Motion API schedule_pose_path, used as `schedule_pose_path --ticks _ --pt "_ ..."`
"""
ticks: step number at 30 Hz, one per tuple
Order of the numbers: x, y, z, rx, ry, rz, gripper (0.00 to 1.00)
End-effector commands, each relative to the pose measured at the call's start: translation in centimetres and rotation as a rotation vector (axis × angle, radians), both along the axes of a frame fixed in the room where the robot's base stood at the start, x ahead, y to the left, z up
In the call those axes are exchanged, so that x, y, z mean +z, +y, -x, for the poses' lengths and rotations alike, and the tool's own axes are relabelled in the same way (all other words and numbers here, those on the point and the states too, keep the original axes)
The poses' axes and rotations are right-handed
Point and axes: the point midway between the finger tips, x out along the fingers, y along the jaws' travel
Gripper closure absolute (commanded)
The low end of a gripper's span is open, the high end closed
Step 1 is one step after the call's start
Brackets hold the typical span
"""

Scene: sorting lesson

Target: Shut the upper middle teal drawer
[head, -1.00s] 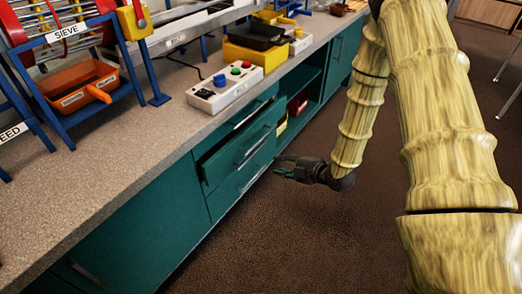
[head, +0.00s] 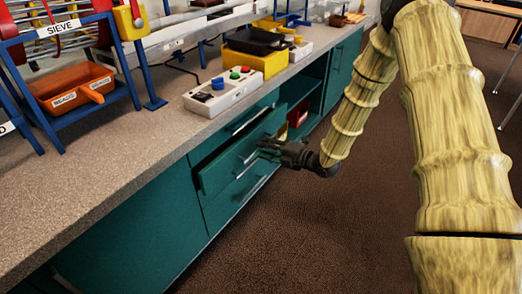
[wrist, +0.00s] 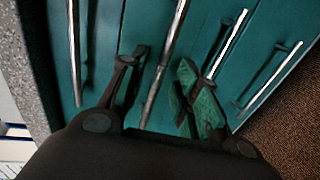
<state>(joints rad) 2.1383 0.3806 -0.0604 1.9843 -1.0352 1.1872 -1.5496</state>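The upper middle teal drawer (head: 216,170) stands partly out from the cabinet, with a dark gap above its front. Its bar handle (wrist: 166,62) runs between my gripper's fingers in the wrist view. My gripper (head: 262,148) is in front of the right part of this drawer in the head view. In the wrist view my gripper (wrist: 160,85) has its fingers spread apart, one on each side of the bar. The right finger shows green. I cannot tell whether the fingers touch the handle or drawer front.
The top drawer handle (wrist: 75,50) and lower handles (wrist: 228,45) lie on either side. The grey countertop (head: 130,165) overhangs above, with a white button box (head: 225,95) and an orange tray (head: 75,88). Open shelving (head: 300,100) is to the right. Brown floor (head: 300,235) is clear.

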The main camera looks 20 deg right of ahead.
Motion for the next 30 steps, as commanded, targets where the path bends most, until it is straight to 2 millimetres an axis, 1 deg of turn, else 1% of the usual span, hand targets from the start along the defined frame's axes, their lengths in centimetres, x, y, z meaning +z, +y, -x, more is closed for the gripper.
schedule_pose_path --ticks 3,7,18,23,24,30 --pt "-0.4 0.8 -1.1 0.0 0.001 -0.001 0.68" --pt "-0.6 1.3 -1.7 -0.001 0.001 0.0 0.68" --pt "-0.5 1.6 -2.0 -0.001 0.002 -0.001 0.68" --pt "-0.5 1.5 -2.0 -0.001 0.002 -0.001 0.97" --pt "-0.5 1.5 -2.0 -0.001 0.002 -0.001 1.0" --pt "-0.6 1.5 -2.0 -0.001 0.002 -0.001 1.0"
